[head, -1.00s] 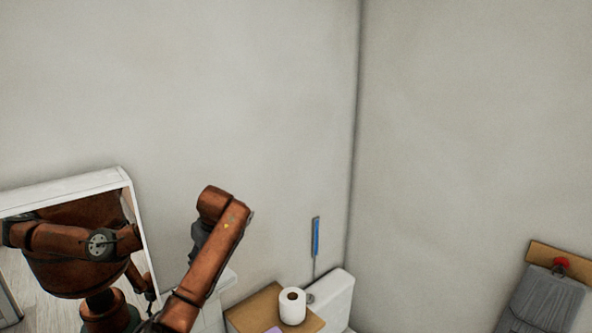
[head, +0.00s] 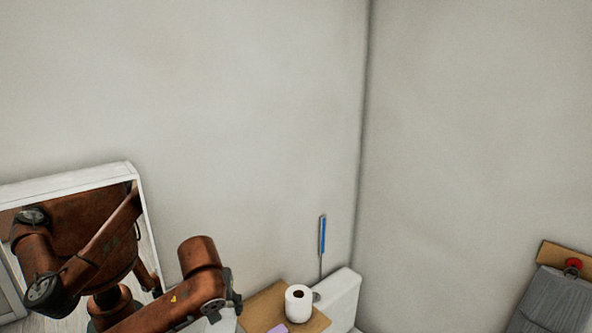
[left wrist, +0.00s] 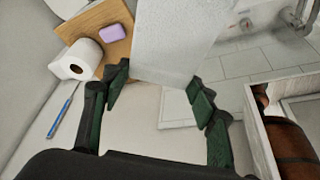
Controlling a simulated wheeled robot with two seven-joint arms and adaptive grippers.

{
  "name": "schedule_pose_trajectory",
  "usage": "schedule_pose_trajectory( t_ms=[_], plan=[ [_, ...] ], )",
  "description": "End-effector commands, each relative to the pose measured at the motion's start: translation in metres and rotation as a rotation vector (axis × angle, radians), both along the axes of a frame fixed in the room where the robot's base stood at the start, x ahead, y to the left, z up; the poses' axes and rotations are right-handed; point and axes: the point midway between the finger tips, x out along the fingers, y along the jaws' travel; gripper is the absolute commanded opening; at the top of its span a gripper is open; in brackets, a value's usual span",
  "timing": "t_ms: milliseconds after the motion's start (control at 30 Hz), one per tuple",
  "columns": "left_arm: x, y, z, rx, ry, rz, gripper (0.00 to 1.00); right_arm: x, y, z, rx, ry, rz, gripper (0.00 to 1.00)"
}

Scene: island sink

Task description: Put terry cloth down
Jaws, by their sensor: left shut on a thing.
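My left gripper (left wrist: 158,78) shows in the left wrist view with its two dark green fingers spread around the lower end of a pale, flat sheet, which I take to be the terry cloth (left wrist: 176,42). The fingers are shut on it, and it stretches up and away from them. The cloth cannot be made out in the head view, where my left arm comes up from the lower left and bends. My right gripper is not in view.
A wooden board (head: 257,310) holds a toilet roll (head: 298,304) and a purple soap (head: 278,329), beside a white cistern (head: 343,296). A blue-handled tool (head: 322,236) stands by the wall. A mirror (head: 148,232) is left. A grey towel (head: 552,303) hangs right.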

Motion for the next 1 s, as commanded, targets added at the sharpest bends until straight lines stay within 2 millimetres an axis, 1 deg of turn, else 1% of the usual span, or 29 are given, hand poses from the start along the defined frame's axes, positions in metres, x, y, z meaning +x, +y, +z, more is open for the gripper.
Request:
schedule_pose_trajectory(
  t_ms=[33, 100, 200, 267, 400, 567, 667, 767, 867, 900, 1000],
  plan=[
    [-0.011, 0.006, -0.009, 0.005, -0.003, -0.014, 0.3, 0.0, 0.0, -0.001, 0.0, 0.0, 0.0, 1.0],
    [-0.025, 0.009, -0.019, 0.004, -0.002, -0.036, 0.3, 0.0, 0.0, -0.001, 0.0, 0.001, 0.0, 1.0],
    [-0.039, 0.013, -0.03, 0.003, -0.002, -0.054, 0.3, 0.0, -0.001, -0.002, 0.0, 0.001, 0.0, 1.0],
    [-0.044, 0.014, -0.034, 0.0, -0.002, -0.061, 0.3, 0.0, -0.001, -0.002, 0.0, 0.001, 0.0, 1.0],
    [-0.049, 0.015, -0.037, 0.0, -0.003, -0.068, 0.3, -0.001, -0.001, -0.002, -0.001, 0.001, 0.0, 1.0],
    [-0.049, 0.016, -0.038, 0.0, -0.002, -0.068, 0.3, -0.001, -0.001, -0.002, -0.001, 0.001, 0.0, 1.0],
    [-0.049, 0.022, -0.049, 0.0, 0.001, -0.074, 0.3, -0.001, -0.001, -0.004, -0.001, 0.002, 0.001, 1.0],
    [-0.052, 0.038, -0.071, 0.002, 0.003, -0.091, 0.3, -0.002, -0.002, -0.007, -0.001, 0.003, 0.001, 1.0],
    [-0.057, 0.061, -0.103, 0.003, 0.006, -0.12, 0.3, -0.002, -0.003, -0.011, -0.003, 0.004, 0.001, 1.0],
    [-0.061, 0.071, -0.117, 0.004, 0.007, -0.134, 0.3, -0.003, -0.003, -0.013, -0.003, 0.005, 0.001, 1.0],
    [-0.071, 0.096, -0.149, 0.005, 0.008, -0.171, 0.3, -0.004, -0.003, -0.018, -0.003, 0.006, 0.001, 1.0]
  ],
)
